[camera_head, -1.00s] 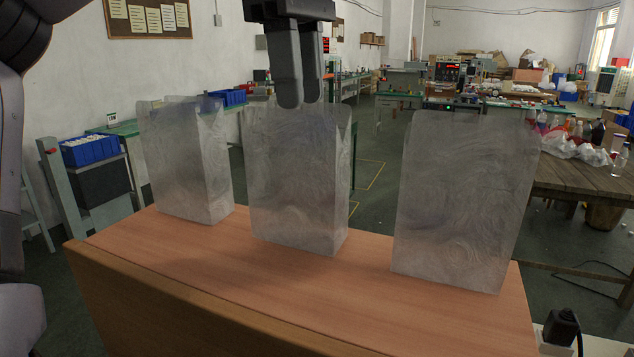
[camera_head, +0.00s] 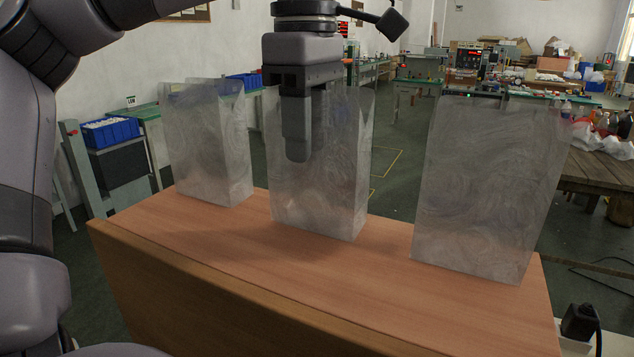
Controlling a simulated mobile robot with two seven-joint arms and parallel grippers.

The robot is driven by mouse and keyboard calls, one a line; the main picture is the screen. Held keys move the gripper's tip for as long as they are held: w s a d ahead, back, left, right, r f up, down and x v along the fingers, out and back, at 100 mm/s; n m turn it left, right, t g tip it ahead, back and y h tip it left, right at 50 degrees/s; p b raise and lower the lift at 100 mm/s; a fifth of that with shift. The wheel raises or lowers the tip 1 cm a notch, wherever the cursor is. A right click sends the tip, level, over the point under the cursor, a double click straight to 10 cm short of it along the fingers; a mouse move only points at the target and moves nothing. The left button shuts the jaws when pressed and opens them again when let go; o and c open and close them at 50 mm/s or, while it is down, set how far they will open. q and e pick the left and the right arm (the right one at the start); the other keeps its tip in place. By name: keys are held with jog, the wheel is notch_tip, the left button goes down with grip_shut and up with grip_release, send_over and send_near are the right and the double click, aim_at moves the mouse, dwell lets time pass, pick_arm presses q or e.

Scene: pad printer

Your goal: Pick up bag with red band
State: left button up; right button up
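Three grey, translucent, swirl-patterned bags stand upright on a wooden table: a left bag (camera_head: 208,145), a middle bag (camera_head: 335,185) and a right bag (camera_head: 487,190). No red band shows on any of them in this view. My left gripper (camera_head: 299,145) points down at the top of the middle bag. One finger shows in front of the bag's upper part; the other finger is not clearly visible, so I cannot tell whether the fingers are closed on the bag. The middle bag's base rests on the table. My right gripper is out of view.
The wooden table top (camera_head: 270,265) is clear in front of the bags. A blue bin (camera_head: 109,132) sits on a stand at the left. A dark wooden table (camera_head: 600,172) with bottles and plastic bags stands at the right. A black plug (camera_head: 580,322) is at the lower right.

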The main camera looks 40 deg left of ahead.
pick_arm(q)
jog(key=shift+c, duration=0.3)
grip_shut()
jog(key=shift+r, duration=0.1)
